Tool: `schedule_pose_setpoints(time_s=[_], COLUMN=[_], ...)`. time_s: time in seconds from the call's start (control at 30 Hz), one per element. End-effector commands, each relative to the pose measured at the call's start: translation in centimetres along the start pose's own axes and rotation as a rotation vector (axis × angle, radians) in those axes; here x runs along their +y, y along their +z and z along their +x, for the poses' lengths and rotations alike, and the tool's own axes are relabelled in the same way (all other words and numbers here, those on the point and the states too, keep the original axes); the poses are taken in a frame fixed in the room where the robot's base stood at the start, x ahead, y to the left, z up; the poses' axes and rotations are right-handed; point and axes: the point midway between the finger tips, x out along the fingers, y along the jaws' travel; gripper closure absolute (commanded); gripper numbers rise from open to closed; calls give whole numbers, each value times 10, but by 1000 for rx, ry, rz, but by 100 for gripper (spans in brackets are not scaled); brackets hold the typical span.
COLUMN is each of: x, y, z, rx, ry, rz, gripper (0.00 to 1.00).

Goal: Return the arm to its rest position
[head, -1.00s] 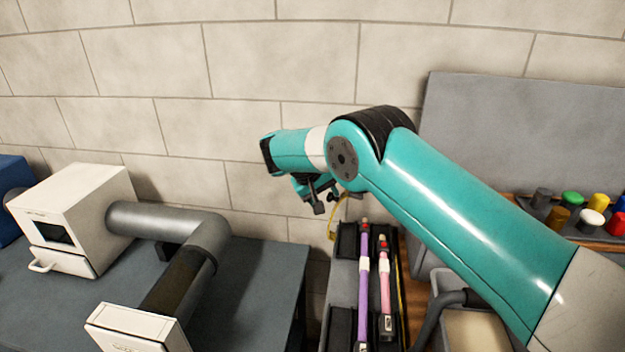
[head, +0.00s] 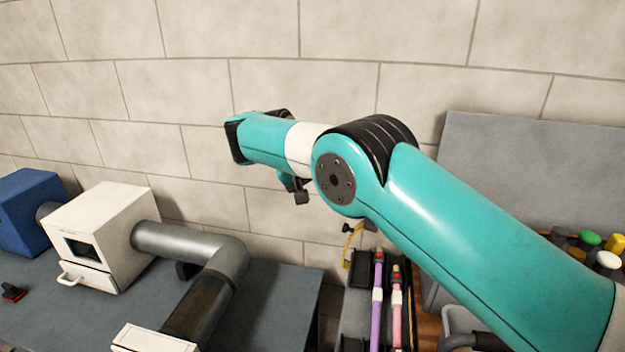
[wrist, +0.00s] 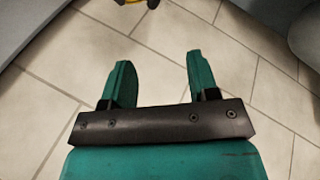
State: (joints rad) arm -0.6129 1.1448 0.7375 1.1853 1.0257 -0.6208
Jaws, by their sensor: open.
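My gripper (wrist: 160,85) shows in the wrist view with its two teal fingers apart and nothing between them. Beyond the fingers is the tiled floor. In the head view my teal arm reaches from the lower right to the middle, raised above the bench and the black tray. The gripper's fingers are mostly hidden behind the arm's wrist links there.
A grey bench (head: 265,310) carries a white box (head: 100,235), a grey bent duct (head: 215,260) and a blue box (head: 30,212). A black tray (head: 358,275) holds a purple brush (head: 377,305) and a pink brush (head: 397,310). Coloured-capped bottles (head: 590,240) stand at right. A block wall is behind.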

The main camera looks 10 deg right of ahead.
Motion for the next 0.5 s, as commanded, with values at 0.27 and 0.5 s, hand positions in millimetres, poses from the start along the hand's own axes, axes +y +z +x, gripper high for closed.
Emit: schedule_pose_setpoints(time_s=[0.27,0.5], x=[0,24], y=[0,-5], z=[0,-17], rx=[0,27], ry=[0,-30], rz=[0,-52], gripper=[45,45])
